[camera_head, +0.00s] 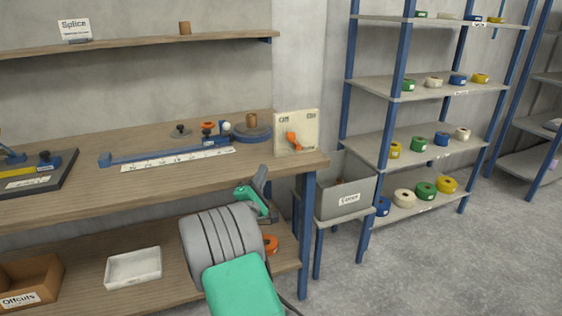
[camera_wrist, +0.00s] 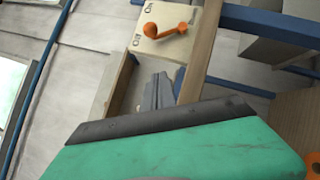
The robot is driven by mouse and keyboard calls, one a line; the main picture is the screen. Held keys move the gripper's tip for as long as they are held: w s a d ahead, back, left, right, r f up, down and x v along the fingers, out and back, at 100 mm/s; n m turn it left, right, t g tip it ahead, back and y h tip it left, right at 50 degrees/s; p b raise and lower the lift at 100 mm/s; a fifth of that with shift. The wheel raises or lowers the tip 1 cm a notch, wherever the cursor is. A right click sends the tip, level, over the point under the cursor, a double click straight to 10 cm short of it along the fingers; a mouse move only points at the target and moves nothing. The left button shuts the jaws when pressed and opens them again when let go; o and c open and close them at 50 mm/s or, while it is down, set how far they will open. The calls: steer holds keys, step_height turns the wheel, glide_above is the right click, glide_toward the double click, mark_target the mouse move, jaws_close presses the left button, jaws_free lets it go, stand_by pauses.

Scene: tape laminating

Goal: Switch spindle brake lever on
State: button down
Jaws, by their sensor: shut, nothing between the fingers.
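The spindle brake lever (camera_head: 293,141) is a small orange handle on a cream panel (camera_head: 312,133) at the right end of the workbench. The lever also shows near the top of the wrist view (camera_wrist: 165,31). My gripper (camera_head: 262,175) is shut and empty, below and left of the panel, in front of the bench's front edge. Its grey fingertips (camera_wrist: 160,80) point towards the panel in the wrist view, apart from the lever.
A blue spindle base with a brown core (camera_head: 251,121) stands left of the panel, beside a blue rail with a white ruler (camera_head: 178,158). A grey bin (camera_head: 345,185) stands right of the bench. Shelves (camera_head: 430,140) hold tape rolls. Floor at right is clear.

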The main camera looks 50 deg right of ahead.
steer(key=p+x, duration=0.1)
steer(key=x, duration=0.9)
steer(key=shift+r+p, duration=0.25)
steer(key=shift+p, duration=0.15)
steer(key=shift+s+d+r, duration=0.35)
steer(key=shift+s, duration=0.2)
steer(key=shift+s+d+r, duration=0.3)
steer(key=shift+s+d, duration=0.05)
steer(key=shift+s, duration=0.25)
steer(key=shift+s+d+r, duration=0.1)
steer(key=shift+s+d, duration=0.1)
steer(key=shift+s, duration=0.15)
steer(key=shift+r+p, duration=0.2)
steer(key=shift+p, duration=0.3)
